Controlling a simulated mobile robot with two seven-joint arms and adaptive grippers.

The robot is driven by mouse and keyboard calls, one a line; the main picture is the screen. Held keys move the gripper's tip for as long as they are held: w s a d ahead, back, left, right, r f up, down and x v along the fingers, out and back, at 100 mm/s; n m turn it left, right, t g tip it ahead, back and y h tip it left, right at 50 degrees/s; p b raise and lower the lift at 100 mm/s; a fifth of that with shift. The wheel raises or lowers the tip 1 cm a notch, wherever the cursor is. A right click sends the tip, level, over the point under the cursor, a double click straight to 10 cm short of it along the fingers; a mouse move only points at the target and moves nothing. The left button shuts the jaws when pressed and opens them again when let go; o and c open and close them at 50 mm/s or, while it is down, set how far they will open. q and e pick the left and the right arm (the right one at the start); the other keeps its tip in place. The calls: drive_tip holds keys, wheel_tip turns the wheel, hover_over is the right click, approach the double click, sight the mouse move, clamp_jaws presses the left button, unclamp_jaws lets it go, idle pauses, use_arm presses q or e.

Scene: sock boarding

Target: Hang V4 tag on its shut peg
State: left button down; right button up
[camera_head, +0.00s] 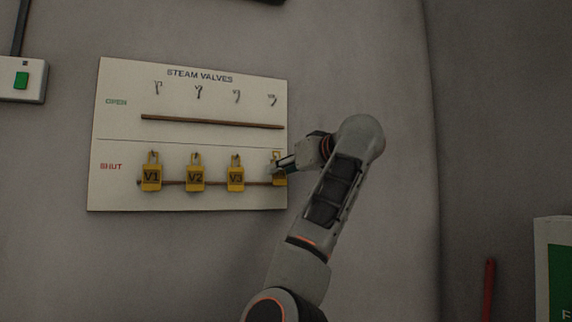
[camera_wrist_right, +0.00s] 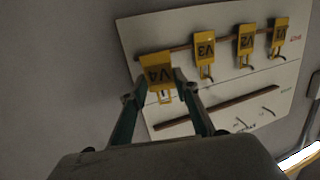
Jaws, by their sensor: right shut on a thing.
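The yellow V4 tag (camera_head: 280,181) is at the right end of the SHUT row on the white steam valves board (camera_head: 190,225). My right gripper (camera_head: 277,168) covers part of it. In the right wrist view, the V4 tag (camera_wrist_right: 155,67) sits between the two fingers of my right gripper (camera_wrist_right: 160,82), which is shut on it. I cannot tell whether the loop is around the shut peg, which is hidden. My left gripper is not in view.
Yellow tags V1 (camera_head: 151,178), V2 (camera_head: 195,178) and V3 (camera_head: 235,178) hang along the SHUT row. The OPEN row's hooks (camera_head: 198,91) are bare, above a brown rail (camera_head: 212,122). A switch box (camera_head: 22,80) is left of the board.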

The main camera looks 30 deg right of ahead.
drive_tip(key=shift+w+d+p, duration=0.15)
drive_tip(key=shift+w+p, duration=0.35)
drive_tip(key=shift+w, duration=0.2)
drive_tip(key=shift+w+d+f+b, duration=0.15)
drive_tip(key=shift+w+f+b, duration=0.25)
drive_tip(key=shift+w+f, duration=0.2)
drive_tip(key=o, duration=0.8)
drive_tip(key=shift+s, duration=0.1)
drive_tip(key=s, duration=0.4)
drive_tip(key=s+r, duration=0.1)
drive_tip(key=s, duration=0.6)
drive_tip(key=shift+s+d+r, duration=0.15)
drive_tip(key=shift+s+r, duration=0.25)
